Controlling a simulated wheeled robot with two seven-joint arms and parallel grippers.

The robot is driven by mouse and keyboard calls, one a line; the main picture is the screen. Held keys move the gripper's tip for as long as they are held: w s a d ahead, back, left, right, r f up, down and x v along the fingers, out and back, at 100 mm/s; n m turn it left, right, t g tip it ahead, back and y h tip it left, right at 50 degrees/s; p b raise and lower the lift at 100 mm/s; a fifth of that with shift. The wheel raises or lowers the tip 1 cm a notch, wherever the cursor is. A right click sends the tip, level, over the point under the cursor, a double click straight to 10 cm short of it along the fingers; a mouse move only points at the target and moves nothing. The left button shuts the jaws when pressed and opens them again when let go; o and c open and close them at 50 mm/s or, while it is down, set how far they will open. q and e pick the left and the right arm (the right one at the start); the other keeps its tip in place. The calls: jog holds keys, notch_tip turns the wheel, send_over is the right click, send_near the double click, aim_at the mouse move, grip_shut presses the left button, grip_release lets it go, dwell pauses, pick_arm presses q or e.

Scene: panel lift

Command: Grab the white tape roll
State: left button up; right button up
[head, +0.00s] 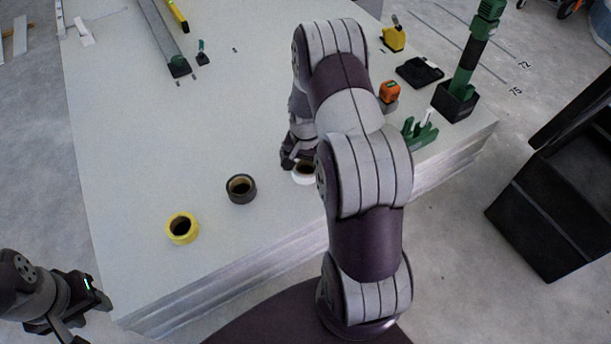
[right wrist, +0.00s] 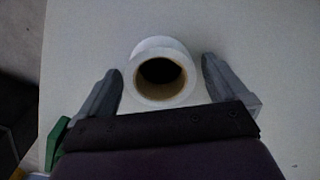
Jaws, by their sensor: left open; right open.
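The white tape roll (head: 303,177) lies on the pale panel stack, partly hidden behind my right arm in the head view. In the right wrist view the white tape roll (right wrist: 162,72) sits between the two fingers of my right gripper (right wrist: 161,82). The fingers are open, with a gap on each side of the roll. In the head view my right gripper (head: 290,158) is low over the panel at the roll and partly hidden. My left gripper (head: 92,312) is open and empty, off the panel's near left corner.
A black tape roll (head: 241,189) and a yellow tape roll (head: 183,229) lie to the left on the panel stack (head: 140,130). An orange tape measure (head: 389,91), a green holder (head: 420,133) and a green-black tool (head: 465,75) stand to the right. The panel's middle is clear.

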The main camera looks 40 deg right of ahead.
jog(key=shift+r, duration=0.1)
jog(key=c, duration=1)
jog(key=shift+c, duration=0.2)
